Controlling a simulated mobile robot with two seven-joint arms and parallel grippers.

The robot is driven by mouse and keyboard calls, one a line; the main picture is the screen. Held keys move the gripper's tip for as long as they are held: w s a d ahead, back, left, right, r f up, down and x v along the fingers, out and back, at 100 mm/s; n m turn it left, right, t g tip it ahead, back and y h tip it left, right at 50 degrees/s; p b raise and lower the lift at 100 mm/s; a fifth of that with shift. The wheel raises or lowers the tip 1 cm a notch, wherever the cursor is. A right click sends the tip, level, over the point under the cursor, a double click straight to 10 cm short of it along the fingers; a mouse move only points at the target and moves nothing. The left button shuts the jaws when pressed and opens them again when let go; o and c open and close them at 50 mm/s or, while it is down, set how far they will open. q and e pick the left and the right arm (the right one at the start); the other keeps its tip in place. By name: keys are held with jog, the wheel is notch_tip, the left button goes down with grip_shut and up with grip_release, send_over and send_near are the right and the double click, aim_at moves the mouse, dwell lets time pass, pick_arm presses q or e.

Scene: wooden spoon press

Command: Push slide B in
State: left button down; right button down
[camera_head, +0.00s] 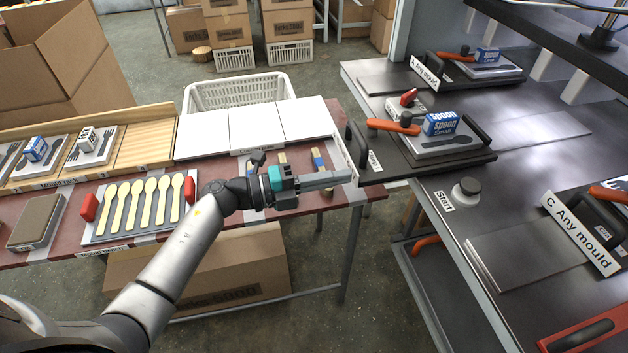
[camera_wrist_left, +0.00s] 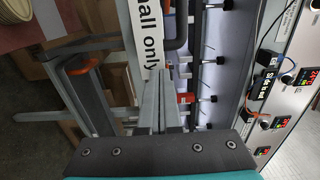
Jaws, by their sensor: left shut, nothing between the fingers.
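Slide B (camera_head: 440,162) is the dark plate on the middle press place, sticking out over the bench edge towards the table. It carries a mould with a blue-and-white "Spoon Small" block (camera_head: 440,123) and an orange-handled clamp (camera_head: 393,126). Its black handle (camera_head: 356,143) stands at the left end beside a white sign (camera_head: 344,160). In the left wrist view the sign (camera_wrist_left: 152,60) reads "all only", with a dark handle (camera_wrist_left: 176,25) beside it. My left gripper (camera_head: 350,177) is shut and empty, fingertips close to the sign's lower end; contact is unclear. My right gripper is not in view.
Slide A (camera_head: 480,68) lies behind and slide C (camera_head: 590,215) at the right front. A START button (camera_head: 466,191) stands between. A tray of wooden spoons (camera_head: 135,208), white panels (camera_head: 255,128) and brushes lie on the red table. A floor gap separates table and bench.

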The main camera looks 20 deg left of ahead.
aim_at(433, 163)
pick_arm(q)
jog(key=shift+w+d, duration=0.15)
jog(key=shift+d, duration=0.1)
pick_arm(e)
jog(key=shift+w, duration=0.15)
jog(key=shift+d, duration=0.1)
